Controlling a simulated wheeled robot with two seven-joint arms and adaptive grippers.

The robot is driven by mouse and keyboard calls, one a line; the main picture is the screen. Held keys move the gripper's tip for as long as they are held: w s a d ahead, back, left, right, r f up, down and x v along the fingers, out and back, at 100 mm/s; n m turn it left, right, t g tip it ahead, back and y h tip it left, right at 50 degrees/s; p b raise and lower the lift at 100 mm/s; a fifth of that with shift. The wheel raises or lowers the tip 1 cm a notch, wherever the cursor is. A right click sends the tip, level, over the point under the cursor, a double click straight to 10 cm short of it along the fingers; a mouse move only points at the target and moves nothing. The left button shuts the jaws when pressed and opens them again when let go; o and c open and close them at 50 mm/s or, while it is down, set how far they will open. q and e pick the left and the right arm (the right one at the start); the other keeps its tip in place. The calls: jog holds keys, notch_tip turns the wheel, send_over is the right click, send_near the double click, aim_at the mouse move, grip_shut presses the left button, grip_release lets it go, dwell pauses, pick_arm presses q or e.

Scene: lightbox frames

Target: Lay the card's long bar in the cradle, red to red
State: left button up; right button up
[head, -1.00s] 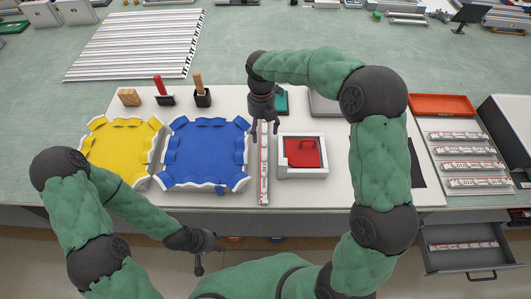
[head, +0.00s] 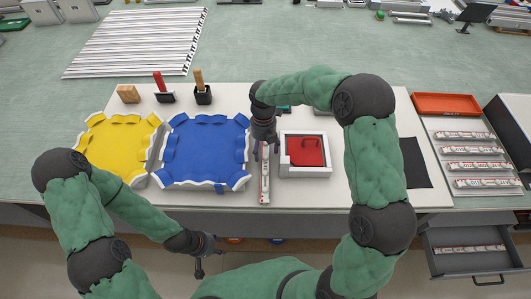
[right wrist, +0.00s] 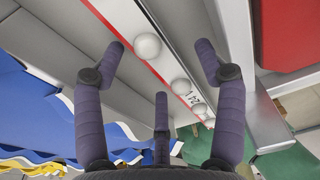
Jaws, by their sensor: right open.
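A long white bar (head: 265,182) with red and dark markings lies upright in the picture on the pale mat, between the blue padded frame and the white box. In the right wrist view the bar (right wrist: 150,50) shows a red line, printed marks and several white round knobs. My right gripper (head: 265,150) is open over the bar's far end, with its fingers on either side; contact cannot be told. The same fingers (right wrist: 162,62) show in the right wrist view. My left gripper (head: 206,258) is empty, low in front of the table. I cannot tell which thing is the cradle or the card.
A blue padded frame (head: 205,150) and a yellow one (head: 118,148) stand left of the bar. A white box (head: 304,173) with a red inside stands close on its right. A dark sheet (head: 416,163), an orange tray (head: 445,104) and several similar bars (head: 476,166) lie further right.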

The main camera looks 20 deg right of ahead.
grip_shut()
jog(key=shift+r, duration=0.15)
